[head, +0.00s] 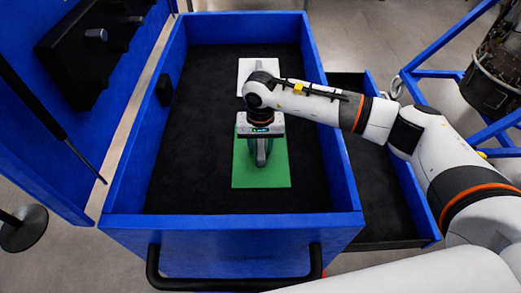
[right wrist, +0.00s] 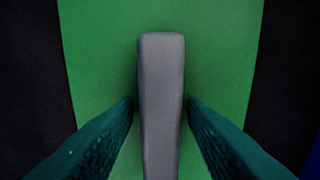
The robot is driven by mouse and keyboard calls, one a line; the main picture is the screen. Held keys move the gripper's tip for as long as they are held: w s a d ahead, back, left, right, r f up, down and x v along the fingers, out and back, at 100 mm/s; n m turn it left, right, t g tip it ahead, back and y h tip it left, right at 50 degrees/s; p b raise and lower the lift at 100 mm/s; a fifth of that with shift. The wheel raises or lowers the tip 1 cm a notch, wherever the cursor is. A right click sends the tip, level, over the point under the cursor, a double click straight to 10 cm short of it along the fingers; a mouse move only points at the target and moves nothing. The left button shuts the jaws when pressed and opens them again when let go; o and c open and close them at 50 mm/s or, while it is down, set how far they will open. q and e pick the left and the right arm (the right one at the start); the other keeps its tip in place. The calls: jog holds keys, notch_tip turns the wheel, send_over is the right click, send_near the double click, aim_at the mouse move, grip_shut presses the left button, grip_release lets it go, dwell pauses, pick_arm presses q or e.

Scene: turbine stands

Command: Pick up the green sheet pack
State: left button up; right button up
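The green sheet pack (head: 246,174) lies flat inside the blue-walled bin. It has a grey upright handle (head: 261,153), partly hidden by my right gripper in the head view. My right gripper (head: 260,142) points down over the pack. In the right wrist view, its two dark fingers straddle the grey handle (right wrist: 161,100), one on each side. Thin slivers of green sheet (right wrist: 215,50) show between the handle and the fingertips, so the gripper looks open around it. My left gripper is not in view.
A white sheet pack (head: 246,70) with a grey handle lies farther back in the bin, partly behind my right arm. Blue bin walls (head: 318,75) surround the dark floor. A second dark tray (head: 385,195) stands at right. The bin floor left of the packs is clear.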

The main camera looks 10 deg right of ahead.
aim_at(260, 145)
grip_shut()
jog(key=shift+r, duration=0.15)
notch_tip(260, 145, up, 9)
jog(key=b, duration=0.2)
jog(key=shift+r+b, duration=0.1)
jog(key=shift+b, duration=0.3)
jog(key=shift+r, duration=0.35)
jog(key=c, duration=0.6)
grip_release()
grip_shut()
